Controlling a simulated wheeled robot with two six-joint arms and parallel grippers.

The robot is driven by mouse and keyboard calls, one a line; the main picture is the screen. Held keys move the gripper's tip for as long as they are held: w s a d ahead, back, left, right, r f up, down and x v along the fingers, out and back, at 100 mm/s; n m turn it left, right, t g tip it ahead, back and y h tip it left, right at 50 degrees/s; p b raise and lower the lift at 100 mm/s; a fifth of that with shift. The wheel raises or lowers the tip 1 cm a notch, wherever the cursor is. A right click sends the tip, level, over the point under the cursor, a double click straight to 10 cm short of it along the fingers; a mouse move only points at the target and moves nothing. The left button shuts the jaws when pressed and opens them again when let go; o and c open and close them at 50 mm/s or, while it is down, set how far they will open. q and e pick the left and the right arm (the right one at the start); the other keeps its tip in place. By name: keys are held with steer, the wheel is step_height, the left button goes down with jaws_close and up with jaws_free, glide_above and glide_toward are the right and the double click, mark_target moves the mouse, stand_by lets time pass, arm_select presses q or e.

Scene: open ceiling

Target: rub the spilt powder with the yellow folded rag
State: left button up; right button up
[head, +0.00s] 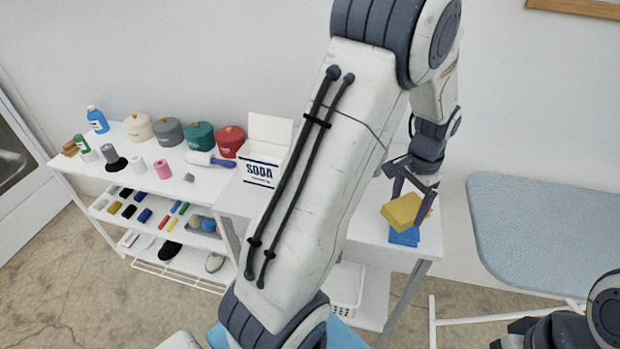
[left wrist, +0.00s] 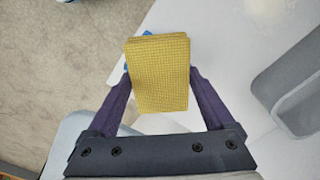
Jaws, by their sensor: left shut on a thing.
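The yellow folded rag (head: 404,211) is gripped by my left gripper (head: 411,201) over the right end of the white table. In the left wrist view the rag (left wrist: 158,74) sits between the two purple fingers of the left gripper (left wrist: 158,90), which are shut on its sides. A blue folded cloth (head: 404,237) lies just below the rag at the table's edge. I cannot tell whether the two touch. No spilt powder shows; my left arm hides the middle of the table. Part of my right arm shows at the lower right, its fingers not in view.
A white SODA box (head: 261,163) stands left of my arm. Several lidded pots (head: 199,135) and small items stand on the shelf unit (head: 75,161) further left. A blue ironing board (head: 550,225) is at the right. A white basket (head: 346,284) is under the table.

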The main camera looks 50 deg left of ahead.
arm_select(q)
steer(key=s+a+r+n+p, duration=0.2)
steer(key=s+a+n+p, duration=0.15)
steer(key=a, duration=1.05)
steer(key=s+n+p, duration=0.5)
steer(key=n+p, duration=0.1)
steer(key=f+b, duration=0.1)
steer(key=f, duration=0.1)
steer(key=f+b, duration=0.4)
steer(key=shift+s+a, duration=0.1)
steer(key=shift+a, duration=0.3)
steer(key=shift+f+b, duration=0.7)
steer(key=shift+f, duration=0.3)
